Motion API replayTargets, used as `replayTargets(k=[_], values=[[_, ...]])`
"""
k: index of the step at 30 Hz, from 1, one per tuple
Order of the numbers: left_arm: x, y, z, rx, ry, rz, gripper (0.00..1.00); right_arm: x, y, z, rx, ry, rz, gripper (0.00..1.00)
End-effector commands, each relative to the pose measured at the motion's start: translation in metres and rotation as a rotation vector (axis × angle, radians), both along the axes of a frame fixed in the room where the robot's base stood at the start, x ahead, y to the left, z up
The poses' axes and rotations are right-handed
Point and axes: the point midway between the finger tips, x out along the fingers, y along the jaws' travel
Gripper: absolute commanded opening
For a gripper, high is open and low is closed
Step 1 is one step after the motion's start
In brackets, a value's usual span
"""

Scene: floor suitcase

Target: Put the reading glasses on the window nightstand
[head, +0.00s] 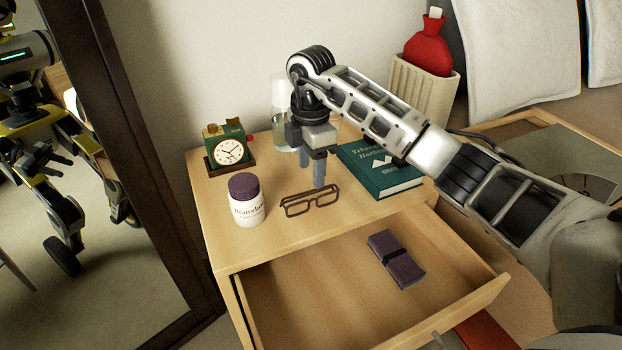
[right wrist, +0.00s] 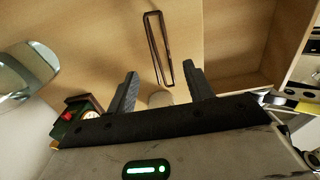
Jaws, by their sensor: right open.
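The dark brown reading glasses (head: 312,204) lie on top of a light wooden nightstand (head: 262,240), near its front edge. They also show in the right wrist view (right wrist: 166,50), at the top middle. My right gripper (head: 319,172) points down just behind the glasses, with nothing held. In the right wrist view its two fingers (right wrist: 162,86) are spread apart, and the glasses appear beyond them. I cannot tell the exact height of the fingertips above the top. No window shows, so I cannot tell which nightstand this is. My left gripper is not in view.
A white jar with a purple lid (head: 247,203) stands left of the glasses. A clock (head: 229,152), a glass carafe (head: 283,130) and a green book (head: 380,172) stand or lie behind. The open drawer (head: 300,300) holds a dark purple case (head: 396,260). A mirror (head: 110,200) stands left.

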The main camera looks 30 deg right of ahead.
Motion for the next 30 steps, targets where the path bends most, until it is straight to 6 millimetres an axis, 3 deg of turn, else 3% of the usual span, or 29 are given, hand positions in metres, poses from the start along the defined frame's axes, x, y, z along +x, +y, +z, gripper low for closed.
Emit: replayTargets(k=[1, 7, 24, 30], values=[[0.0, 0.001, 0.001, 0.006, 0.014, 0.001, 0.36, 0.001, 0.0, 0.014, 0.0, -0.004, 0.0, 0.52], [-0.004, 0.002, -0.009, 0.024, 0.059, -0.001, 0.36, 0.0, 0.0, 0.038, -0.001, 0.0, -0.001, 0.52], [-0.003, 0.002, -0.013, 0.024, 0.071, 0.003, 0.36, 0.0, 0.0, 0.044, -0.001, 0.001, -0.001, 0.52], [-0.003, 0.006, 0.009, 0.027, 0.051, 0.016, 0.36, 0.0, 0.0, 0.061, 0.0, 0.0, -0.001, 0.52]])
